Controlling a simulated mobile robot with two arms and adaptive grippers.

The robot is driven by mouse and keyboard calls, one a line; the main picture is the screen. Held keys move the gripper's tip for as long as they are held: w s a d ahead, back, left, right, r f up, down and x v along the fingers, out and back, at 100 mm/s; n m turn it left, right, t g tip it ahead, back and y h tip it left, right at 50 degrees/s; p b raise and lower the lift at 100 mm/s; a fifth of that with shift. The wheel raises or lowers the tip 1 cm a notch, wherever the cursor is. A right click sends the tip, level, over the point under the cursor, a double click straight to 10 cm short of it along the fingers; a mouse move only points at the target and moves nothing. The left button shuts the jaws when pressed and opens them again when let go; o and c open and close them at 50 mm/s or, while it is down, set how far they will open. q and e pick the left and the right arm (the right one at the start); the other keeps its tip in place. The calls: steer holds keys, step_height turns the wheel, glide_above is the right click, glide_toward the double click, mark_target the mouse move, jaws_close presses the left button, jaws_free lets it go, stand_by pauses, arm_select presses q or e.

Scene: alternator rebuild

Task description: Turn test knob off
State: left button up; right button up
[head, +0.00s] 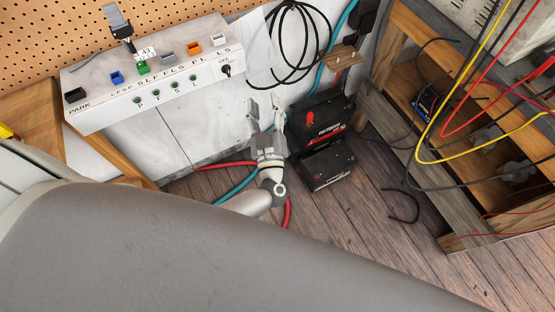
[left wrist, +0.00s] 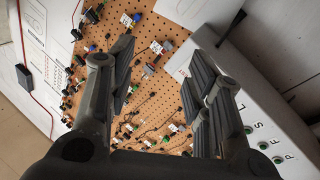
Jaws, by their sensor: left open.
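The test knob (head: 226,70) is a small dark knob on the right end of the white panel's (head: 110,121) front face, beside a label that reads OFF. Its exact setting is too small to tell. My left gripper (head: 265,107) is open and empty, with its fingers pointing up, below and to the right of the knob and apart from it. In the left wrist view the open fingers (left wrist: 163,65) frame pegboard, and the white panel (left wrist: 285,118) shows at the right. I cannot make out the knob there. My right gripper is not in view.
Coiled black cables (head: 290,45) hang on the wall right of the panel. A black battery unit (head: 322,118) and a black box (head: 328,165) stand right of my left gripper. A wooden bench (head: 400,70) with hanging wires is at the right. Several colored connectors sit atop the panel.

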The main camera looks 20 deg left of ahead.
arm_select(q)
steer(key=s+d+f+m+g+h, duration=0.1)
steer(key=f+m+h, duration=0.3)
steer(key=f, duration=0.6)
steer(key=s+d+f+m+g+h, duration=0.1)
steer(key=s+d+f+m+h, duration=0.2)
steer(key=f, duration=0.7)
steer(key=d+m+h, duration=0.1)
steer(key=m+h, duration=0.1)
steer(key=h, duration=0.1)
